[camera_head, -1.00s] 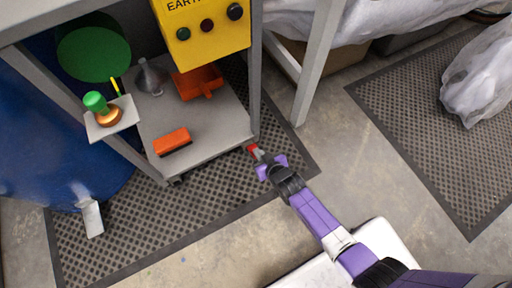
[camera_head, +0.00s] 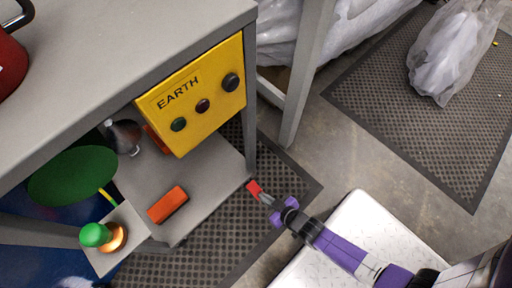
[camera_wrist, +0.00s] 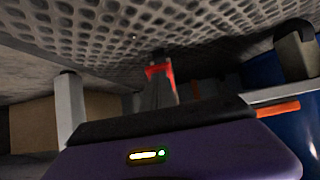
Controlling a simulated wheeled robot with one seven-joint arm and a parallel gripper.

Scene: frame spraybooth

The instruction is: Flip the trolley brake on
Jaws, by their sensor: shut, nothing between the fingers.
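The grey trolley (camera_head: 130,62) stands at the left in the head view, with a lower shelf (camera_head: 205,192). A small red tab (camera_head: 253,187), which looks like the brake, shows low by the trolley's front right corner. My gripper (camera_head: 264,197) is shut, with its tips at the red tab. I cannot tell if they touch it. In the wrist view the red tab (camera_wrist: 159,70) shows at the end of my gripper (camera_wrist: 158,92), with the mat behind. The tab's on or off position is unclear.
A yellow EARTH box (camera_head: 195,95) hangs under the trolley top. An orange block (camera_head: 167,204) lies on the lower shelf. A green-topped lamp (camera_head: 95,235) sits on a side plate. A black mat (camera_head: 290,165) lies beneath.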

